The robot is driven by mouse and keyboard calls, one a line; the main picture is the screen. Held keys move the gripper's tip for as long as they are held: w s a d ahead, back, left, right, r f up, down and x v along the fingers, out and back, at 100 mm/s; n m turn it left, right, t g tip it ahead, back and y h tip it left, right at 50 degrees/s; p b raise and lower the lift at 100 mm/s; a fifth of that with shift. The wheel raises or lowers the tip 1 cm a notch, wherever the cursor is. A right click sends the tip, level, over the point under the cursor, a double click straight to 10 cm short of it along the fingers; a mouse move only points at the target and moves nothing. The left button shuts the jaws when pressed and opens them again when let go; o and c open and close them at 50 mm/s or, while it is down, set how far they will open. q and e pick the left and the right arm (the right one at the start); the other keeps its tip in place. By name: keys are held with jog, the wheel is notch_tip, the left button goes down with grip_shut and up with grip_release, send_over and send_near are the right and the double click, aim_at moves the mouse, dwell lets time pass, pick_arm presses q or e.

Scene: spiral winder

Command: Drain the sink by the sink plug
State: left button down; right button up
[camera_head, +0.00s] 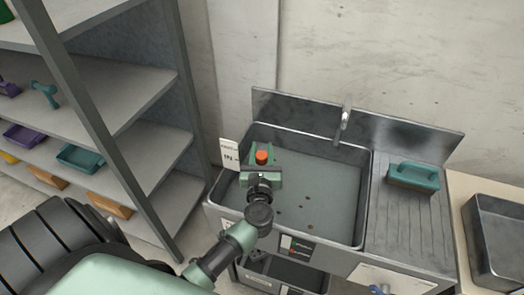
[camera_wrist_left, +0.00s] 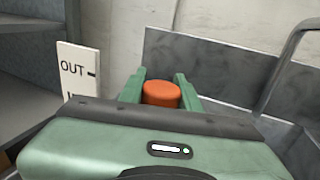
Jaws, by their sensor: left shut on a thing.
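The metal sink (camera_head: 369,195) stands against the wall and holds greyish water (camera_head: 320,185) with several small dark specks. My left gripper (camera_head: 262,165) is over the left part of the sink and is shut on an orange round-topped piece, which looks like the sink plug (camera_head: 263,156). In the left wrist view the plug (camera_wrist_left: 161,94) sits between the two green fingers. Its lower part is hidden by my gripper, so I cannot tell whether it touches the drain. The drain hole is not visible. My right gripper is not in view.
A white sign (camera_head: 229,157) stands at the sink's left edge and reads "OUT" in the left wrist view (camera_wrist_left: 79,70). A faucet (camera_head: 344,122) rises at the back. A grey shelf (camera_head: 125,100) stands left.

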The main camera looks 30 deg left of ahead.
aim_at(261, 163)
pick_arm(q)
jog(key=c, duration=1)
grip_release()
jog(key=shift+s+d+f, duration=0.1)
jog(key=shift+s+d, duration=0.1)
jog(key=shift+s, duration=0.1)
jog(key=b+v, duration=0.2)
jog(key=v, duration=0.4)
jog(key=shift+s, duration=0.2)
jog(key=shift+s+d, duration=0.2)
jog(key=shift+s, duration=0.1)
